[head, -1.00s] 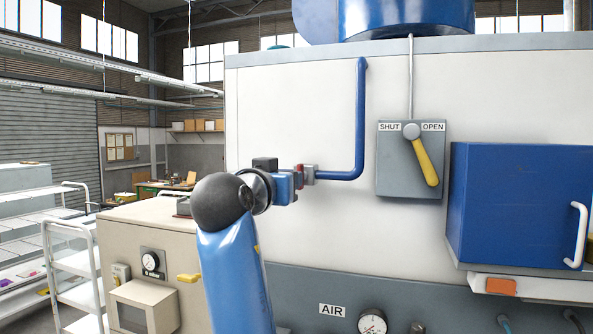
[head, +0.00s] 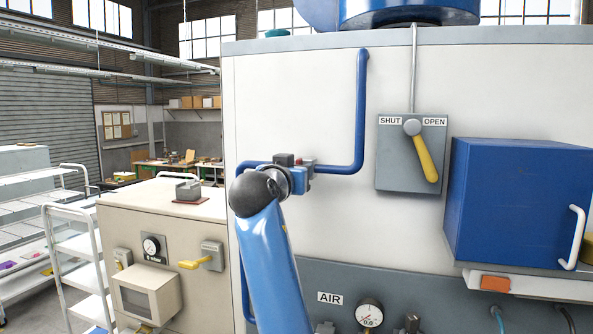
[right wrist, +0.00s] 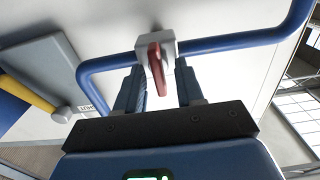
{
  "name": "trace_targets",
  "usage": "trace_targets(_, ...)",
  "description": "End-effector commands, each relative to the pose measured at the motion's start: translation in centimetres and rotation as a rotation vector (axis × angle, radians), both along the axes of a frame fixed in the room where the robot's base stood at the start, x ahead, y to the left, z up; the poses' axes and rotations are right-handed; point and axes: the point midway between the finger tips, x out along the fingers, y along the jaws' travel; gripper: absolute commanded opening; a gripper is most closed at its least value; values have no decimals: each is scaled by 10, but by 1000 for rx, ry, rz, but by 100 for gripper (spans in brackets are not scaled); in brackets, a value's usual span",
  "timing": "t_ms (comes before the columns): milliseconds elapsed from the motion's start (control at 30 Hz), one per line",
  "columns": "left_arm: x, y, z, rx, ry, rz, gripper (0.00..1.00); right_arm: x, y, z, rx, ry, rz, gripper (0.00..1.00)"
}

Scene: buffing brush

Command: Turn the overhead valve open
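A blue pipe (head: 361,110) runs down the white wall and bends left. In the right wrist view, a grey valve block (right wrist: 170,46) with a red lever (right wrist: 156,70) sits on this pipe, the lever crossing the pipe. My right gripper (head: 300,172) reaches up to it; in the wrist view its two fingers (right wrist: 157,66) are apart, either side of the lever. I cannot tell whether they touch it. A grey plate (head: 388,165) marked SHUT and OPEN carries a yellow handle (head: 426,160) pointing down and slightly right. My left gripper is not in view.
A blue box (head: 500,195) with a white handle juts out right of the plate. Below are an AIR gauge (head: 369,313) and hose fittings. A beige cabinet (head: 215,225) and white shelf carts stand at left. The wall between pipe and plate is clear.

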Motion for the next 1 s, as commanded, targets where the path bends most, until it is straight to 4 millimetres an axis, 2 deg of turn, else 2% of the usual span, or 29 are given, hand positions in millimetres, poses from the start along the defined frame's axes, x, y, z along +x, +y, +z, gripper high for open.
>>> trace_targets(33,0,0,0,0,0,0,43,0,0,0,0,0,0,31)
trace_targets(233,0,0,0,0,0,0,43,0,0,0,0,0,0,0)
trace_targets(667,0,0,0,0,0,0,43,-1,1,1,-60,18,0,0)
trace_targets(1000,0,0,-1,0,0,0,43,0,2,1,-293,93,0,0)
